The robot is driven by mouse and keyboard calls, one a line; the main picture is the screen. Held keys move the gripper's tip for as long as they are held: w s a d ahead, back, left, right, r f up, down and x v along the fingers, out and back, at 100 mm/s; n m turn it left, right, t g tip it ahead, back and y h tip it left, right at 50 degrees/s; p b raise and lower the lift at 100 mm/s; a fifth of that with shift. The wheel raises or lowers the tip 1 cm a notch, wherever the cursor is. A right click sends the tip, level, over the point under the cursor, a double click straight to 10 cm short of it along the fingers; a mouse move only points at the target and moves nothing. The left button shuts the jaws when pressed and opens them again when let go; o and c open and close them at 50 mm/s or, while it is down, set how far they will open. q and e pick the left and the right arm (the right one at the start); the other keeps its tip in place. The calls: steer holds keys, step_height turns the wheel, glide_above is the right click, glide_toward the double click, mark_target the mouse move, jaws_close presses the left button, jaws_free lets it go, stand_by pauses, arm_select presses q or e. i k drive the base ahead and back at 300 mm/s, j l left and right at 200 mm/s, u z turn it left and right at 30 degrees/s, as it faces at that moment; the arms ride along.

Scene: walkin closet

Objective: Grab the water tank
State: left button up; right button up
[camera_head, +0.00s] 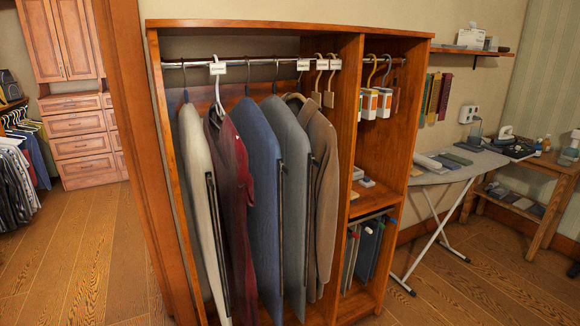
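I cannot clearly pick out a water tank from here. A small grey upright object (475,131) stands at the far end of the ironing board (458,176) at the right; it is too small to tell whether it is the tank. A white iron-like object (505,133) sits beside it on a dark pad (513,149). Neither of my grippers shows in the view.
An open wooden wardrobe (350,110) with hanging garments (263,190) fills the middle. A wooden side table (551,163) with bottles stands right of the ironing board. A wall shelf (472,50) hangs above. Wooden floor is clear at left (100,250) and front right (480,290).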

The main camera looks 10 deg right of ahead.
mark_target(476, 133)
steer(key=i+l+z, duration=0.2)
steer(key=l+z, duration=0.2)
steer(key=i+l+z, duration=0.25)
steer(key=l+z, duration=0.15)
steer(key=i+l+z, duration=0.65)
steer(key=z, duration=0.15)
steer(key=i+l+z, duration=0.25)
steer(key=i, duration=0.45)
steer(key=i+z, duration=0.3)
steer(key=i, duration=1.85)
steer(key=i+u, duration=0.2)
steer(key=i, duration=0.3)
steer(key=i+l+u, duration=0.25)
steer(key=i, duration=0.25)
steer(key=i+l+u, duration=0.2)
steer(key=i, duration=0.25)
steer(key=j, duration=0.05)
